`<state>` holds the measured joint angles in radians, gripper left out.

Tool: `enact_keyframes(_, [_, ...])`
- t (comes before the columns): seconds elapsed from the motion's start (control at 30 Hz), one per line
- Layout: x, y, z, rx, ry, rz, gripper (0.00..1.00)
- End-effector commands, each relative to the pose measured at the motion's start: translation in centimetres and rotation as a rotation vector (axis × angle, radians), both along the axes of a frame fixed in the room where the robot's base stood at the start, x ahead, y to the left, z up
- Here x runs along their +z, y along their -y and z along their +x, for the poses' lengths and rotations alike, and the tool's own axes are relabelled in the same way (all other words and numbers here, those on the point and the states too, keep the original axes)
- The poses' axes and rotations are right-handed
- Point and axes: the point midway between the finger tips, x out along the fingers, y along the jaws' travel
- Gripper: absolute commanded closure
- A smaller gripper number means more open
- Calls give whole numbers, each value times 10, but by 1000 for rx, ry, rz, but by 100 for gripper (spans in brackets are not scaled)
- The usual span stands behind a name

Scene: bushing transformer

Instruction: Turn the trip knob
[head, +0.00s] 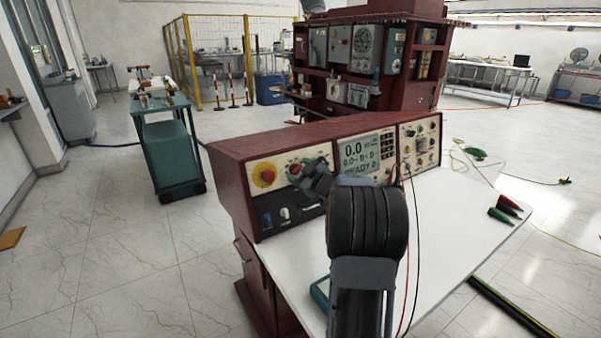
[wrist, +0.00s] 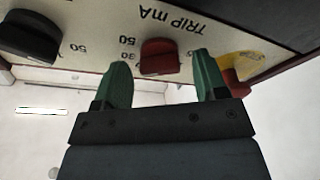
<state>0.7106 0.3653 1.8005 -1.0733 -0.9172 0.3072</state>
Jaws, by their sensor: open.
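The trip knob (wrist: 160,56) is red and sits under the upside-down label "TRIP mA" in the wrist view, with scale numbers beside it. My gripper (wrist: 162,72) is open, with one green fingertip to each side of the knob's near end and visible gaps between. I cannot tell whether the fingertips reach fully around the knob. In the head view my gripper (head: 301,165) is at the left part of the maroon console's panel, and it mostly covers the knob.
A red emergency button on a yellow plate (head: 265,175) is just left of the gripper in the head view. A black knob (wrist: 31,37) is on the other side in the wrist view. A display (head: 365,158) and hanging leads are to the right. Red and green probes lie on the white tabletop (head: 460,220).

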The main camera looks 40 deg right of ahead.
Motion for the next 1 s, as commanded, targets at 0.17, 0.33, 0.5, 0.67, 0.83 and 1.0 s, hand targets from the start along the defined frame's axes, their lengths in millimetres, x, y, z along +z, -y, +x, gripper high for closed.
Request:
enact_keyframes(0.17, [0,0,-3,0,-1,0,34])
enact_keyframes(0.33, [2,2,-23,-3,1,0,34])
enact_keyframes(0.5, [3,5,-59,-4,0,0,34])
enact_keyframes(0.67, [3,7,-91,-4,-1,0,34])
enact_keyframes(0.83, [4,8,-117,-2,0,0,34])
enact_keyframes(1.0, [4,9,-132,-1,0,-1,34])
